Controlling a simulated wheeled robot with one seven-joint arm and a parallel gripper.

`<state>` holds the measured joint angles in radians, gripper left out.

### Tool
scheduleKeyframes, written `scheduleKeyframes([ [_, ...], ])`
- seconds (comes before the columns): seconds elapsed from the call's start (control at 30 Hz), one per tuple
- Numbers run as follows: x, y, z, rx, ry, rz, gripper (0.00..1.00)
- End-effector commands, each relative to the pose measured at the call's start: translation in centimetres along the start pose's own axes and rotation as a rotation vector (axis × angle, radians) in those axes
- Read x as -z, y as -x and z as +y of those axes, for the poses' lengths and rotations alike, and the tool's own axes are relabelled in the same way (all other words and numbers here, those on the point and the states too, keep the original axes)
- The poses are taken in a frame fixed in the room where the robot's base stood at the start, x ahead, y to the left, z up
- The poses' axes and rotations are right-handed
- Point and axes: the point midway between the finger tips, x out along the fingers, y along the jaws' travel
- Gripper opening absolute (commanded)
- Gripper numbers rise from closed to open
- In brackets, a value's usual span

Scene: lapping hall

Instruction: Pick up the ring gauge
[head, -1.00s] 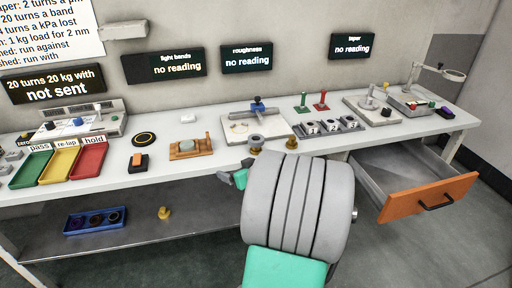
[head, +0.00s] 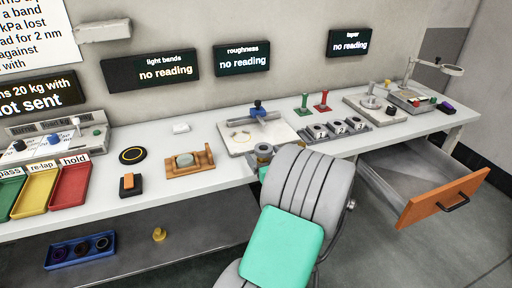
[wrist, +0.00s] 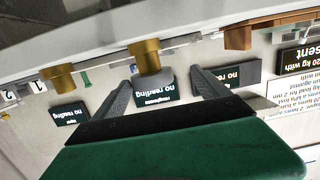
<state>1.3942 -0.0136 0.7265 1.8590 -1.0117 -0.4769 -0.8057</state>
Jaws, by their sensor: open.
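A grey ring-shaped piece (head: 263,149), which looks like the ring gauge, sits on a brass post at the front edge of the bench, beside my arm. In the wrist view, which is upside down, the grey piece (wrist: 152,78) and its brass post (wrist: 145,48) lie between the two fingers in the picture. My gripper (wrist: 161,76) is open and its fingers are apart from the piece. I cannot tell how far off it is in depth. In the head view my arm hides most of the gripper.
A second brass post (wrist: 60,78) stands to one side. Behind are a plate with a blue-topped instrument (head: 238,138) and numbered grey blocks (head: 337,129). A wooden cradle (head: 190,161) is to the left. An open orange-fronted drawer (head: 440,198) juts out at right.

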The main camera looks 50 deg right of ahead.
Motion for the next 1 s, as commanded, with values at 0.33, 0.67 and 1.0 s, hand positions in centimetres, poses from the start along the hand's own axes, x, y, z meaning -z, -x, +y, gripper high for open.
scheduleKeyframes([
  [0.33, 0.4, -5.4, 1.2, -0.008, -0.001, -0.001, 0.85],
  [0.67, 0.4, -6.4, 1.1, -0.009, -0.001, 0.000, 0.82],
  [1.0, 0.4, -6.4, 1.0, -0.007, -0.001, 0.000, 0.55],
])
